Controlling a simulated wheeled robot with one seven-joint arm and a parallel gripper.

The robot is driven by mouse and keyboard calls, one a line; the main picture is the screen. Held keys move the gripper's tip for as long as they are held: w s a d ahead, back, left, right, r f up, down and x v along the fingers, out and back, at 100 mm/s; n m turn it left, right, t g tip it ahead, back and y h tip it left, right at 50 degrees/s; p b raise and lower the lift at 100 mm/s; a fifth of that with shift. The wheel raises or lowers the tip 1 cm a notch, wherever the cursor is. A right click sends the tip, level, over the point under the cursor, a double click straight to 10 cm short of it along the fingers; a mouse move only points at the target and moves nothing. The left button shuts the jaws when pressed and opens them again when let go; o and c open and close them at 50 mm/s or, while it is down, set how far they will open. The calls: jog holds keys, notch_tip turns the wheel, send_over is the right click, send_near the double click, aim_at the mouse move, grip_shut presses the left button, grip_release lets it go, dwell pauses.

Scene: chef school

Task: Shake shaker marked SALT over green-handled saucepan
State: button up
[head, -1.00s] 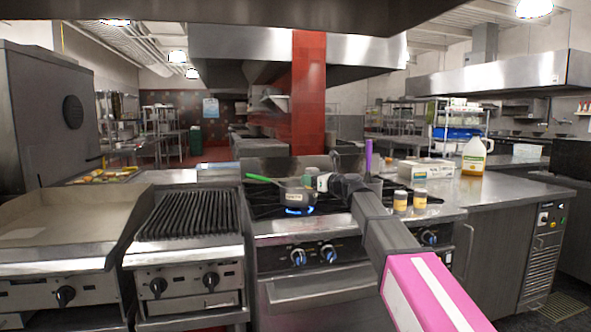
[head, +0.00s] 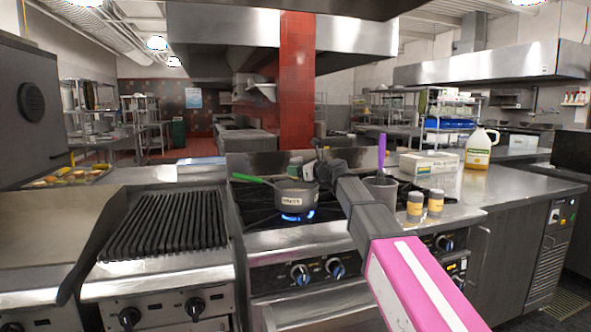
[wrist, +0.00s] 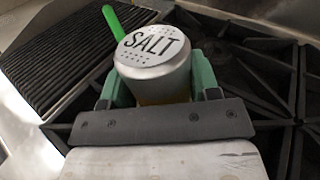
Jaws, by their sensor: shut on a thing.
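The saucepan (head: 296,198) with a green handle (head: 247,179) sits on a stove burner with a blue flame under it. A label is on its side. My gripper (head: 304,168) is at the saucepan's far upper side in the head view. In the wrist view my gripper (wrist: 155,85) is shut on the salt shaker (wrist: 153,62), a green finger on each side. The silver, holed lid reads SALT. The green handle shows behind it; the pan body is hidden there. I cannot tell whether the shaker is directly over the pan.
Two yellow-labelled shakers (head: 415,207) stand on the counter right of the stove. Behind are a white box (head: 429,163) and an oil jug (head: 479,150). A ridged grill (head: 168,225) lies left.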

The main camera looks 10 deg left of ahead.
jog(key=n+h, duration=0.1)
jog(key=d+n+h, duration=0.1)
jog(key=w+n+h, duration=0.1)
jog(key=n, duration=0.1)
jog(key=shift+d+f, duration=0.2)
jog(key=shift+f, duration=0.1)
jog(key=shift+w+d+n+h, duration=0.15)
jog(key=shift+n+h, duration=0.15)
jog(key=shift+n, duration=0.3)
jog(key=shift+w+d+r+n+t+h, duration=0.1)
jog(key=shift+r+n+t+h, duration=0.2)
jog(key=shift+n+h, duration=0.25)
jog(key=shift+w+d+r+n+t+h, duration=0.1)
jog(key=shift+r+n+t+h, duration=0.2)
jog(key=shift+n, duration=0.35)
jog(key=shift+w+d+r+n+t+h, duration=0.15)
jog(key=shift+r+n+t+h, duration=0.15)
jog(key=shift+n+h, duration=0.3)
jog(key=shift+s+d+r+n+t+h, duration=0.1)
jog(key=shift+r+n+t+h, duration=0.15)
jog(key=shift+n+h, duration=0.3)
jog(key=shift+a+r+n+t+h, duration=0.1)
jog(key=shift+r+n+t+h, duration=0.6)
jog(key=shift+n, duration=0.45)
jog(key=shift+r+n+t+h, duration=0.55)
jog(key=shift+n+t+h, duration=0.3)
jog(key=shift+n, duration=0.35)
